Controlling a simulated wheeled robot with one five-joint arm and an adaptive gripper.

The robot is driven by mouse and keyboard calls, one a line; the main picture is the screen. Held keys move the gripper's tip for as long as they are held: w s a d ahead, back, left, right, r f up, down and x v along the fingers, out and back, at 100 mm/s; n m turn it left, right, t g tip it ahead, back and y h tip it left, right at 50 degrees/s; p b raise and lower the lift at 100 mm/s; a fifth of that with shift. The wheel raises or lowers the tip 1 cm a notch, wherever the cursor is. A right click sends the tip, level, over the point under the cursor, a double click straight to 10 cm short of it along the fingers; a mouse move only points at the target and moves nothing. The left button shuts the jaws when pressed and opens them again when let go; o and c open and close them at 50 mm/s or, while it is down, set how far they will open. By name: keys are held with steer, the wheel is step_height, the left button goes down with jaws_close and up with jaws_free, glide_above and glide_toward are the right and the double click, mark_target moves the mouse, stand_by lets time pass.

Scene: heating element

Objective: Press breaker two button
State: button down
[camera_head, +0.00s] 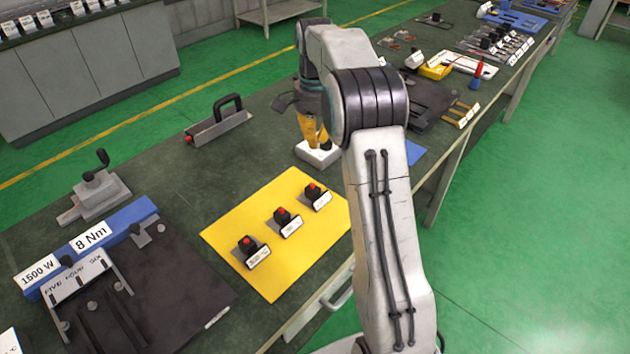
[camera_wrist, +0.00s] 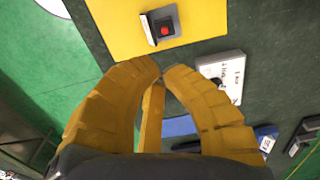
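Three small black breaker blocks with red buttons stand in a diagonal row on a yellow mat (camera_head: 230,235): a near-left one (camera_head: 250,250), a middle one (camera_head: 286,220) and a far-right one (camera_head: 316,195). Their white labels are too small to read, so I cannot tell which is breaker two by its label. One red button (camera_wrist: 166,31) shows in the wrist view, ahead of my fingertips. My gripper (camera_head: 321,141) points down beyond the far-right block, off the mat, by a white box. In the wrist view its yellow fingertips (camera_wrist: 161,70) come together, with nothing clearly held.
The white box (camera_head: 318,154) is close to my gripper; it also shows in the wrist view (camera_wrist: 231,73). A handled grey block (camera_head: 218,122) lies behind the mat. A dark plate fixture (camera_head: 185,290) with a blue block (camera_head: 130,213) stands left. Tools fill the far bench.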

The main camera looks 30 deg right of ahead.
mark_target(315, 190)
steer(key=shift+f, duration=0.15)
step_height(315, 190, down, 14)
steer(key=shift+r, duration=0.2)
steer(key=shift+f, duration=0.1)
stand_by(0.4)
step_height(315, 190, down, 2)
steer(key=shift+f+b, duration=0.1)
steer(key=shift+b, duration=0.7)
steer(key=shift+s, duration=0.1)
